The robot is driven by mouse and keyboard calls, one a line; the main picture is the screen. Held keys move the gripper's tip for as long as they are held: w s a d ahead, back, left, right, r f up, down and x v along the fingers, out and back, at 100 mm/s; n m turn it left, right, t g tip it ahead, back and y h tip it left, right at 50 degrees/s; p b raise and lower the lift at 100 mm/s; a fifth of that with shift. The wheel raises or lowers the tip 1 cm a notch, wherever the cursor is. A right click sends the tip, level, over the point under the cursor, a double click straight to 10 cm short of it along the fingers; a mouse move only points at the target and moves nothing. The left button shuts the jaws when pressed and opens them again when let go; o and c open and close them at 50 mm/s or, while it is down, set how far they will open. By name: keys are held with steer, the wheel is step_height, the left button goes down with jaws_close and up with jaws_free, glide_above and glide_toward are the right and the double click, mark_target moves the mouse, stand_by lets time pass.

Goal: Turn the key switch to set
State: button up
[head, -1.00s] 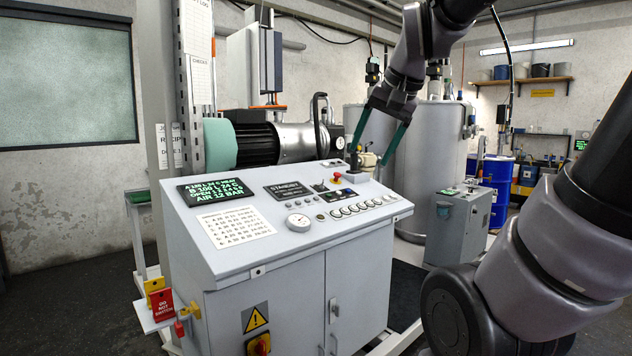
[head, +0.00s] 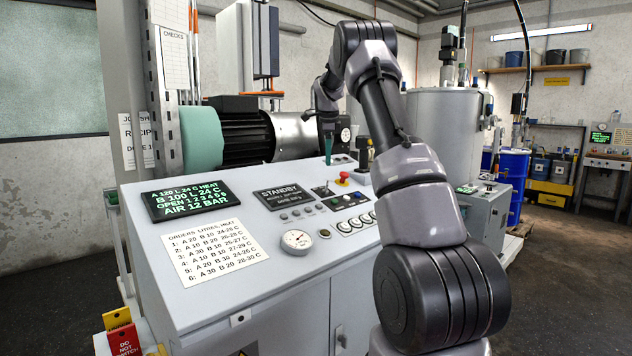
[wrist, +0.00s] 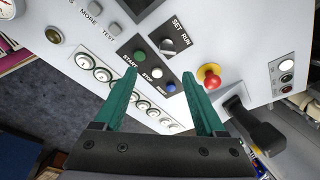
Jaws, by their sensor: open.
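The key switch (wrist: 168,47) is a small silver knob on a dark plate, under the printed words SET and RUN in the wrist view. I cannot tell which word it points to. In the head view it is a tiny detail on the sloped panel (head: 322,190). My gripper (wrist: 160,73) is open and empty, with green fingers. In the wrist view the key switch lies just beyond the fingertips, between their lines. In the head view a green finger (head: 328,150) shows above the panel's far part, and my arm hides some of the panel's right side.
Close to the key switch are START, STOP and RESET buttons (wrist: 154,73), a red mushroom button (wrist: 209,76) and a black lever (wrist: 262,133). A STANDBY display (head: 287,193) and a gauge (head: 296,240) sit on the panel. Tanks (head: 445,140) stand behind.

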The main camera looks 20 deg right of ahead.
steer(key=x, duration=0.4)
steer(key=w+x, duration=0.1)
steer(key=x, duration=0.7)
steer(key=shift+w+d, duration=0.2)
steer(key=shift+d, duration=0.05)
jaws_close()
